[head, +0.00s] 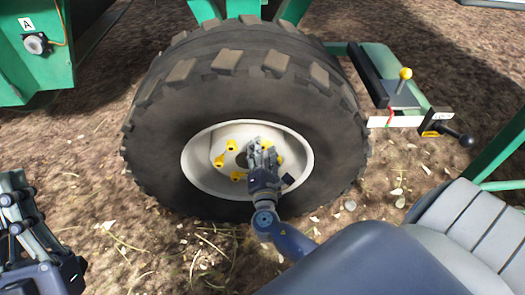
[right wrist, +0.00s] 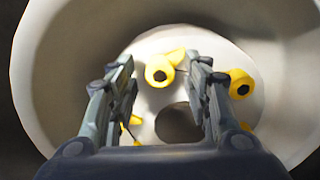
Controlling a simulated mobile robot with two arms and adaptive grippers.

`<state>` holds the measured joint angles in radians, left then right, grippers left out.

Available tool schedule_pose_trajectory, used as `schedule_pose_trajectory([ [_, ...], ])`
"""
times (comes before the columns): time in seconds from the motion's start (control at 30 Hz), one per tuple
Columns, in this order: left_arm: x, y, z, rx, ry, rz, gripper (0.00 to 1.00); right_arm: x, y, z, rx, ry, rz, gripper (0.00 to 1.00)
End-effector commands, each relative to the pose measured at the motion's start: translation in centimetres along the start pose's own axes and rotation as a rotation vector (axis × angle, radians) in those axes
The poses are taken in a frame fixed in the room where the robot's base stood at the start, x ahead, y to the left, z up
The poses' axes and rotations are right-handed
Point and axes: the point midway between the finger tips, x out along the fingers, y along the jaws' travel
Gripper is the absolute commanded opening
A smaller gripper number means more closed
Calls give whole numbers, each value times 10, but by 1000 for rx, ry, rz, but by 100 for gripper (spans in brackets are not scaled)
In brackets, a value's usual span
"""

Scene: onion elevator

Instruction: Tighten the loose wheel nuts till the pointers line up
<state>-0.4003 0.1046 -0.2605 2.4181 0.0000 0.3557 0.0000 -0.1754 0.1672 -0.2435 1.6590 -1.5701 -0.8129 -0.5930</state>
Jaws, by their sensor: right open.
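A large tyred wheel (head: 240,110) with a white rim (head: 200,180) stands in front of me. Several yellow wheel nut pointers (head: 232,145) ring its hub; some are hidden behind my right gripper. My right gripper (head: 263,152) reaches into the rim, close to the hub. In the right wrist view its two fingers (right wrist: 165,90) are open and apart. One yellow nut pointer (right wrist: 160,71) shows between the fingertips, beyond them, its tip turned to the upper right. Another yellow pointer (right wrist: 240,84) is right of the right finger. My left gripper (head: 22,215) is at the lower left, empty, with its fingers apart.
The hub has a dark centre hole (right wrist: 178,122). A lever with a yellow knob (head: 405,74) and a black-handled lever (head: 465,140) are at the right. Bare soil with scraps surrounds the wheel.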

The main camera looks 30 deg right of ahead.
Motion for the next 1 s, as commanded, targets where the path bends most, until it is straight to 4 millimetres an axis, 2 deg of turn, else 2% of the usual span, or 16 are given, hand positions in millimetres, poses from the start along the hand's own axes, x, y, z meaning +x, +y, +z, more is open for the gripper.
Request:
schedule_pose_trajectory([
  [0.37, 0, 1, -5, -1, 24, 1, 0, 6, 0, 0, 0, 1, -1, 45],
  [0.5, 0, 1, -4, -1, 23, 1, 0, 6, 0, 0, 0, 1, -1, 14],
  [0.57, 0, 1, -4, -1, 23, 1, 0, 6, 0, 0, 0, 1, -1, 1],
  [0.87, -1, 1, -6, -1, 36, 1, 0, 6, -1, 0, 12, 0, -1, 1],
  [1.0, -4, 2, -22, -7, 123, 4, 0, 6, -2, -1, 43, 0, -2, 1],
])
